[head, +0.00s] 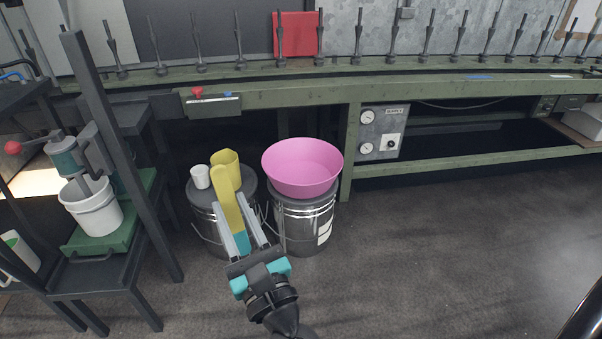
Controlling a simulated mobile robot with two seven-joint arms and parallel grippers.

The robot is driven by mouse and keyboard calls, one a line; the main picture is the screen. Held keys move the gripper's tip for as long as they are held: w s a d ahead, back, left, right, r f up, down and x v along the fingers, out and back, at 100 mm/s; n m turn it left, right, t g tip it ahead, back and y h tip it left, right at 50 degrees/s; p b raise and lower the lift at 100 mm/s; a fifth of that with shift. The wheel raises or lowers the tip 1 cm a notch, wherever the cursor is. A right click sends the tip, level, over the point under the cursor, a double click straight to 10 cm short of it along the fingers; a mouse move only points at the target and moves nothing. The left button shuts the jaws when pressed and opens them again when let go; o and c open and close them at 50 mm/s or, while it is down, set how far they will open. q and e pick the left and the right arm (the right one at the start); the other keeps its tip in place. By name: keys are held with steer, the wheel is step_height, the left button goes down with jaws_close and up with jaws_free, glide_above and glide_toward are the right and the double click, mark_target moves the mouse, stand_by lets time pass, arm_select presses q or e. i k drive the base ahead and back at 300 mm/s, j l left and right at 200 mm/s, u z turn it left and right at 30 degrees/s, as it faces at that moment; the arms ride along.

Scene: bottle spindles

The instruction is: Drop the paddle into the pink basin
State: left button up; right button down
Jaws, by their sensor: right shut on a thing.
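A pink basin (303,165) sits on top of a metal drum under the green-edged bench, in the middle of the head view. My right gripper (233,208) reaches up from the bottom, left of the basin and in front of the drums. It is shut on the yellow paddle (227,198), which points away from me and up to the left. The paddle is apart from the basin in the picture. Part of it is hidden between the fingers. My left gripper is not in view.
The basin's drum (302,232) stands beside another drum (203,197) bearing a white cup (200,177) and a yellow container (231,160). A dark-framed stand with a white bucket (93,210) is at left. Bottle spindles line the bench (300,88). Floor at right is clear.

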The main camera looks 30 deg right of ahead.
mark_target(293, 168)
steer(key=i+l+z, duration=0.1)
steer(key=i+l, duration=1.6)
steer(key=i, duration=0.05)
